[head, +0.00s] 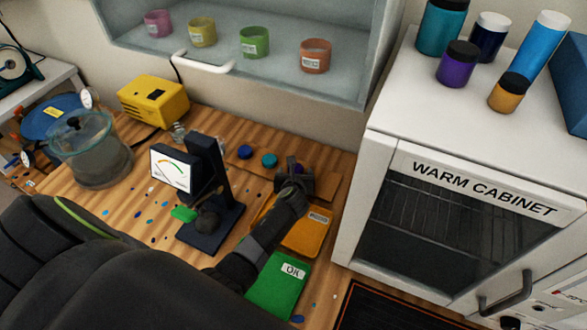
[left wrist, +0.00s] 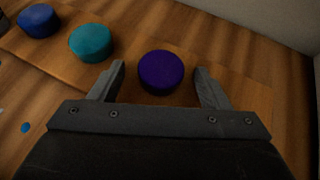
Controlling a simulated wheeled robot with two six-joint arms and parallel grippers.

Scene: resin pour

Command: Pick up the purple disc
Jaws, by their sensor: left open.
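The purple disc (left wrist: 161,71) lies on a wooden board, between and just ahead of the two fingertips of my left gripper (left wrist: 160,80). The fingers are apart and neither visibly touches it. In the head view the left gripper (head: 295,178) is over the board at the back of the bench and mostly covers the purple disc (head: 298,168). A teal disc (left wrist: 90,42) and a blue disc (left wrist: 38,20) lie in a row to the left of the purple one. My right gripper does not show.
A dark stand with a dial gauge (head: 171,168) is left of my left arm. An orange tray (head: 305,238) and a green "OK" mat (head: 275,287) lie near the forearm. The warm cabinet (head: 455,190) stands to the right. A glass pot (head: 95,155) is at the left.

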